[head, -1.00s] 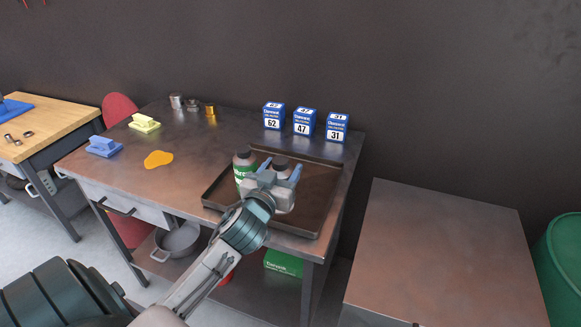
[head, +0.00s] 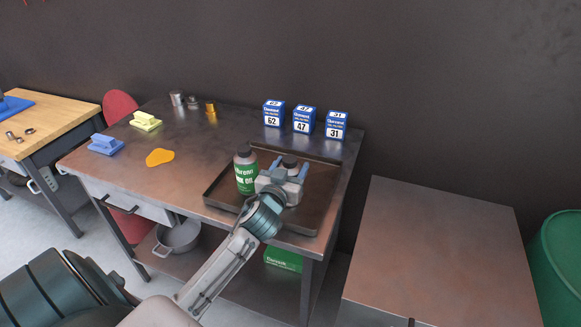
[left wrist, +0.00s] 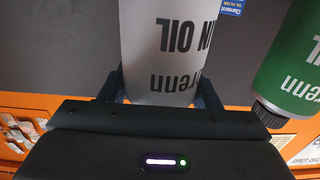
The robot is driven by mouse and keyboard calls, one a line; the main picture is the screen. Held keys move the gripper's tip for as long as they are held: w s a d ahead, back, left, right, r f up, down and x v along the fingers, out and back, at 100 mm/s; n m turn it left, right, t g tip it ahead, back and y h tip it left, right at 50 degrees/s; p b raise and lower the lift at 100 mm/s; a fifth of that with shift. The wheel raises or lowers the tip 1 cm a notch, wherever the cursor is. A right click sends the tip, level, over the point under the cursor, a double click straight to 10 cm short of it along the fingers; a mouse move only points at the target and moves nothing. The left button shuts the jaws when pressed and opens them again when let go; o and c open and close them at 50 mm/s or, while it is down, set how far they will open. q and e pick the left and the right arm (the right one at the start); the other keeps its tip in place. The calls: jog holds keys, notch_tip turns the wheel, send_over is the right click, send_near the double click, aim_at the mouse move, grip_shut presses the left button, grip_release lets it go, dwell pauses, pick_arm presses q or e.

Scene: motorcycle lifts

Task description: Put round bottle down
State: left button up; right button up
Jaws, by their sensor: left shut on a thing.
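The round bottle (head: 290,161) is mostly hidden behind my left gripper (head: 289,172) in the head view; its dark cap shows between the blue fingers. In the left wrist view the bottle (left wrist: 172,45) is light grey with dark lettering and sits between the fingers. My left gripper is shut on it, over the tray (head: 318,208). Whether its base touches the tray is hidden. A green bottle (head: 246,176) with a dark cap stands on the tray just left of the held bottle. My right gripper is not in view.
Three blue boxes (head: 304,120) stand behind the tray on the metal table (head: 205,150). An orange patch (head: 160,157), blue and yellow blocks and small metal parts lie to the left. The tray has a raised rim and free room at its right.

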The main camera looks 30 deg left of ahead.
pick_arm(q)
jog(key=o, duration=1.2)
jog(key=shift+o, duration=0.2)
jog(key=shift+r, duration=0.1)
jog(key=shift+s, duration=0.25)
jog(key=b+v, duration=0.3)
jog(key=v, duration=0.8)
jog(key=shift+s+d, duration=0.15)
jog(key=shift+s, duration=0.1)
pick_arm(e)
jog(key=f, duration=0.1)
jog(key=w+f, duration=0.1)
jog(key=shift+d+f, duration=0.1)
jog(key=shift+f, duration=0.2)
